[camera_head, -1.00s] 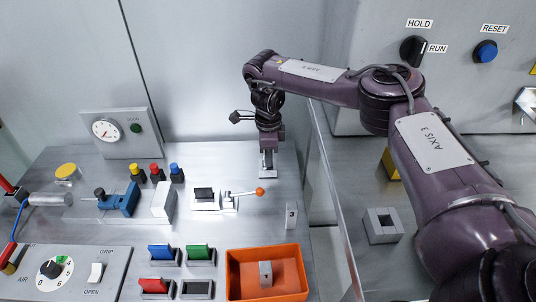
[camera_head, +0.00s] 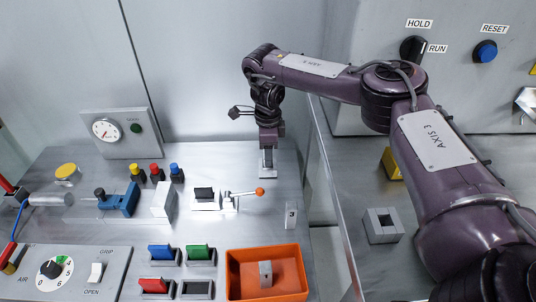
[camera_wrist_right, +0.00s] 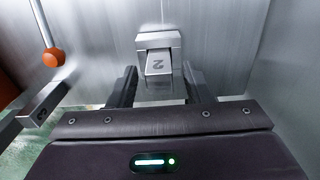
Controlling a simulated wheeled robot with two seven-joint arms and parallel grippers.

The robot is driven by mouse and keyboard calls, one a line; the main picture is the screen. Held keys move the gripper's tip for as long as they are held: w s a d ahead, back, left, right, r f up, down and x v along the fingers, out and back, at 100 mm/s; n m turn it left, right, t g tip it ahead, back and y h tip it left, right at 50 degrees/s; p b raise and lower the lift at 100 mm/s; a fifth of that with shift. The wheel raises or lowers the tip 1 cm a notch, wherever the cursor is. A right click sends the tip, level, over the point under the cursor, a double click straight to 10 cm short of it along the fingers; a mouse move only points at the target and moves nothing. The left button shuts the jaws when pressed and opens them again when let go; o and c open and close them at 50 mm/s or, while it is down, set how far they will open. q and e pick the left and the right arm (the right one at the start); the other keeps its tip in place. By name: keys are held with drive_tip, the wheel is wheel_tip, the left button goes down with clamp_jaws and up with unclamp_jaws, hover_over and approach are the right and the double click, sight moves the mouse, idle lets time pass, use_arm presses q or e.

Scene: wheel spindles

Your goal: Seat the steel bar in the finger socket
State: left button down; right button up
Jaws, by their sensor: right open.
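My right gripper (camera_head: 268,172) points down at the back right of the steel table, and its jaws are open. In the right wrist view its two dark fingers (camera_wrist_right: 160,88) stand on either side of a steel piece marked 2 (camera_wrist_right: 158,64), with gaps between. A steel bar marked 3 (camera_head: 291,214) stands near the table's right edge; it also shows at the left of the wrist view (camera_wrist_right: 42,108). Another steel bar (camera_head: 265,274) is in the orange tray (camera_head: 240,292). A grey block with a square hole (camera_head: 372,236) sits on the right-hand surface. My left gripper is out of view.
A toggle clamp with an orange-tipped lever (camera_head: 245,193) is left of and in front of my gripper. Coloured switches (camera_head: 200,252) and a blue vice (camera_head: 122,202) stand further left. A gap separates the table from the right-hand surface, where a yellow block (camera_head: 391,164) stands.

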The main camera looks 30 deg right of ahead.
wheel_tip(320, 180, up, 4)
drive_tip(key=shift+w+r, duration=0.1)
wheel_tip(320, 180, up, 6)
drive_tip(key=shift+f+p, duration=0.1)
drive_tip(key=shift+p, duration=1.1)
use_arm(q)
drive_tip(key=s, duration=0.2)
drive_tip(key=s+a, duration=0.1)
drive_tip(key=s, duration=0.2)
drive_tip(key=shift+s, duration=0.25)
use_arm(e)
drive_tip(key=shift+r, duration=0.35)
